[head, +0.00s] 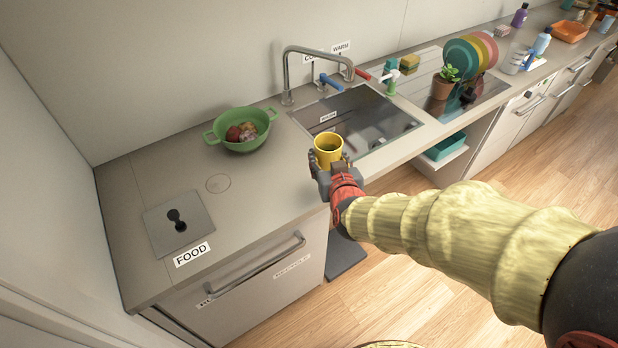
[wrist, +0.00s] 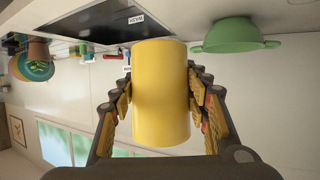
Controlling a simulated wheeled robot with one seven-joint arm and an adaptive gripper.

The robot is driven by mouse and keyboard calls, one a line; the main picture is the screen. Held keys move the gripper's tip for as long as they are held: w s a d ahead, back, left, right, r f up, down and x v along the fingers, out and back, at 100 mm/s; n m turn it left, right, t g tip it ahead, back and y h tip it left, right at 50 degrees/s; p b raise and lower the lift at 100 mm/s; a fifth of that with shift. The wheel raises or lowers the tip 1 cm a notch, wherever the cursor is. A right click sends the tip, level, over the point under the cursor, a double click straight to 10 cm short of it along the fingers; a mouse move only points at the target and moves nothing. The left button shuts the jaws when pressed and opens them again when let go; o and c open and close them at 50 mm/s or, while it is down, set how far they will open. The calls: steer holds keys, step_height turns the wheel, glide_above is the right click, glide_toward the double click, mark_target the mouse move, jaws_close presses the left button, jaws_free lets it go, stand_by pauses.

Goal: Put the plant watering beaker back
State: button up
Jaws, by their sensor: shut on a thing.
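The plant watering beaker looks to be the yellow cup (head: 328,146). It is upright in the head view, and its open top shows. My gripper (head: 330,168) is shut on it, above the counter's front edge near the sink's left front corner. In the wrist view the yellow cup (wrist: 161,92) fills the middle, with the fingers of my gripper (wrist: 162,105) on both sides of it. Whether the cup holds anything is hard to tell. A potted plant (head: 445,84) stands to the right of the sink.
The sink (head: 365,115) has a tall faucet (head: 288,78) behind it. A green colander (head: 240,130) with food stands on the left. A faint ring mark (head: 218,183) and a grey plate with a dark opening (head: 178,222) are on the left counter. Coloured plates (head: 470,53) stand on the right.

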mark_target(320, 161)
steer(key=shift+s+a+r+b, duration=0.3)
steer(key=shift+s+a+r, duration=0.45)
steer(key=shift+s+a, duration=0.3)
steer(key=w+a+f+b, duration=0.1)
steer(key=w+f, duration=0.2)
steer(key=w, duration=0.1)
steer(key=w+a+f+b, duration=0.1)
steer(key=w+f+b, duration=0.1)
steer(key=w+f, duration=0.1)
steer(key=w+f+b, duration=0.2)
steer(key=w+f, duration=0.2)
steer(key=f, duration=0.1)
steer(key=shift+w+a, duration=0.3)
steer(key=shift+a, duration=0.1)
steer(key=shift+w+f+b, duration=0.25)
steer(key=shift+f+b, duration=0.05)
steer(key=shift+f, duration=0.1)
steer(key=shift+w+a+f+b, duration=0.15)
steer(key=shift+f+b, duration=0.35)
steer(key=shift+f, duration=1.05)
steer(key=shift+f, duration=0.2)
steer(key=o, duration=1.5)
